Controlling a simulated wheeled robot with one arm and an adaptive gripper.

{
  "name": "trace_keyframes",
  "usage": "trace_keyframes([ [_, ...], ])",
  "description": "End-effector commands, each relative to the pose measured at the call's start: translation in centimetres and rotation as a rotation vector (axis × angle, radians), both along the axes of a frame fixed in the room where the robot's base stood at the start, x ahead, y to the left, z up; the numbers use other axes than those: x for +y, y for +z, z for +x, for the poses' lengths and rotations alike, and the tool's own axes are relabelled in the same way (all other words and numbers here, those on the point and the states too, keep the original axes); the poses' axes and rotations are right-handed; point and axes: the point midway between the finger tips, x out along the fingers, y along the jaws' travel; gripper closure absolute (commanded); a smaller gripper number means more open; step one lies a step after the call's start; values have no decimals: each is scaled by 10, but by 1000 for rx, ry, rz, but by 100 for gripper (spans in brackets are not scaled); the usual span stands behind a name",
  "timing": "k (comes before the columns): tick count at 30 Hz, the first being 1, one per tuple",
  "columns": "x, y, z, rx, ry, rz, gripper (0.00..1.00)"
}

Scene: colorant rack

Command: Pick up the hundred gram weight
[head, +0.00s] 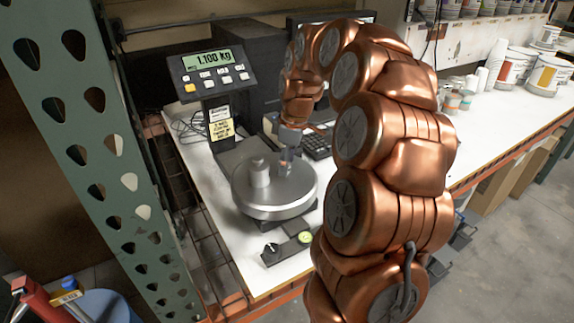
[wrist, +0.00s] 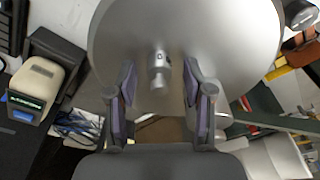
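The round metal scale pan (head: 285,198) carries a larger silver weight (head: 260,174) with a knob on top. In the wrist view a small silver weight (wrist: 160,72), which appears to be the hundred gram weight, stands on the pan (wrist: 235,45) between my two fingers. My gripper (head: 287,160) is low over the pan, right of the larger weight. In the wrist view my gripper (wrist: 158,78) is open, with a gap on each side of the small weight. In the head view the fingers largely hide the small weight.
The scale display (head: 213,68) reads 1.100 kg and stands behind the pan. A keyboard (head: 316,146) lies behind my gripper. A small control box (head: 287,248) sits before the pan. A green perforated upright (head: 100,160) rises at left. Paint cans (head: 515,68) stand far right.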

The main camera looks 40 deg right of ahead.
Motion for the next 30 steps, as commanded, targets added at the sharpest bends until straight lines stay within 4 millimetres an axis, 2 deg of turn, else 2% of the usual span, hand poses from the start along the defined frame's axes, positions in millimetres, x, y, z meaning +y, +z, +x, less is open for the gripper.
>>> trace_keyframes([
  [2, 0, 0, 0, 0, 0, 0, 60],
  [13, 0, 0, 0, 0, 0, 0, 99],
  [25, 0, 1, 0, 0, 0, 0, 100],
  [30, -1, 8, 1, -1, 0, -2, 100],
])
